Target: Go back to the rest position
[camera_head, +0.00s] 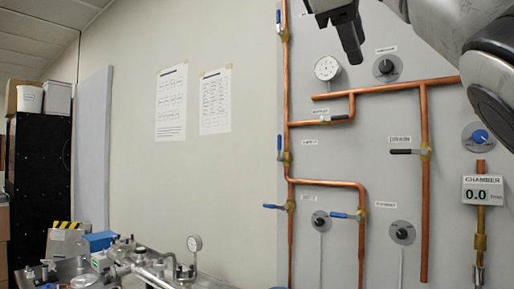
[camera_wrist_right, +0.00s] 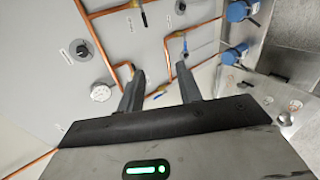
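My right gripper (camera_head: 348,36) comes in from the top right of the head view, in front of the upper part of a grey pipe panel (camera_head: 255,245). In the right wrist view, the two dark fingers of my right gripper (camera_wrist_right: 160,76) stand apart with nothing between them. The gripper is open and empty, and its fingers point toward the panel without visibly holding any valve. My left gripper and left arm are in neither view.
The panel carries copper pipes (camera_head: 424,200), blue-handled valves (camera_head: 345,215), a black DRAIN handle (camera_head: 402,152), a round gauge (camera_head: 327,68) and a chamber readout (camera_head: 482,191) showing 0.0. Metal fittings (camera_head: 130,262) stand at the lower left. A black rack (camera_head: 40,170) is at far left.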

